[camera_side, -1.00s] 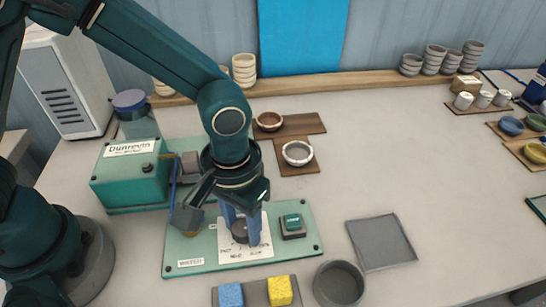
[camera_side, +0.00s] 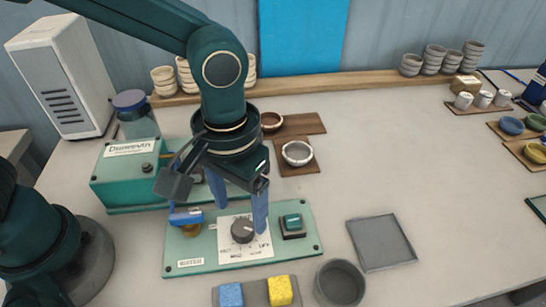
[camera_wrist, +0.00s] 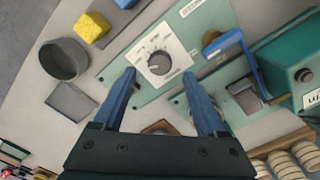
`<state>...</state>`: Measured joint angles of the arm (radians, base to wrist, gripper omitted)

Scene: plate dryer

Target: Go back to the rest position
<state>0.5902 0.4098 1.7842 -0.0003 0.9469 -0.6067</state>
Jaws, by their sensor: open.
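My gripper (camera_side: 238,200) is open and empty, with its two blue fingers apart. It hangs above the green control panel (camera_side: 295,252), close to the dark round knob (camera_side: 243,230) on its white dial plate. In the wrist view, the open fingers (camera_wrist: 164,88) frame the lower part of the picture, and the knob (camera_wrist: 159,62) stands clear beyond them. A blue-handled valve (camera_side: 186,218) sits on the panel to the left of the knob. A dark block with a teal button (camera_side: 292,222) is to the knob's right.
A green machine box (camera_side: 128,175) stands behind the panel. In front are a blue sponge (camera_side: 230,295), a yellow sponge (camera_side: 280,290) and a grey round dish (camera_side: 339,283). A grey square tray (camera_side: 381,243) lies to the right. Bowls line the back shelf. The table's middle right is clear.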

